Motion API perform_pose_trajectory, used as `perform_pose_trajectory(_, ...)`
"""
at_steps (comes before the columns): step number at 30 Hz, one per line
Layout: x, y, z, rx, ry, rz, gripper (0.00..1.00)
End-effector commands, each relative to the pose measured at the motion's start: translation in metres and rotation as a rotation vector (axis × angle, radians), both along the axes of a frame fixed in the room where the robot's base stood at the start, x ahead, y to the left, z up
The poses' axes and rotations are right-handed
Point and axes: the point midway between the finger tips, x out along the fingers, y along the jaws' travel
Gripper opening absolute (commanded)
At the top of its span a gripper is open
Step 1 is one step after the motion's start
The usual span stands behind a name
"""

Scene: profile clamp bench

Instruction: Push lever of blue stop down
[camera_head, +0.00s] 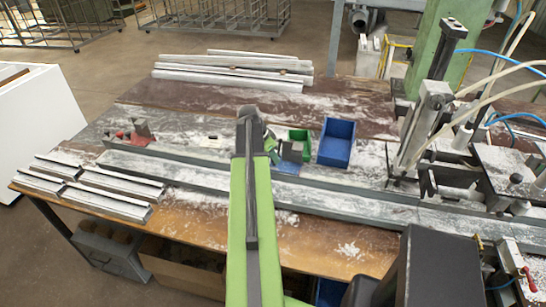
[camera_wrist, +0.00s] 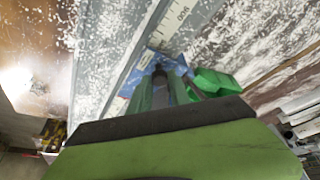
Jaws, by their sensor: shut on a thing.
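The blue stop (camera_head: 287,168) sits on the long metal rail at the middle of the bench. Its blue base and grey block show just right of my arm. In the wrist view its blue base (camera_wrist: 146,62) lies on the rail beyond my fingers. My gripper (camera_head: 272,146) is at the stop, partly hidden by my arm in the head view. In the wrist view my green gripper fingers (camera_wrist: 163,88) are closed around a dark upright piece at the stop, which appears to be its lever. The lever's exact tilt is hard to tell.
A red stop (camera_head: 140,135) is farther left on the rail. Metal profiles (camera_head: 100,190) lie at the left front. A clamp machine (camera_head: 428,120) with hoses stands at right.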

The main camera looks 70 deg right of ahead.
Motion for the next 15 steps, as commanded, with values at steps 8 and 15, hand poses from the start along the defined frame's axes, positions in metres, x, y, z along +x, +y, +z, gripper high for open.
perform_pose_trajectory(8, 0.0002, 0.0002, -0.0001, 0.001, -0.001, 0.0, 0.0)
perform_pose_trajectory(15, 0.0056, 0.0007, -0.0002, 0.001, 0.0, 0.001, 0.0)
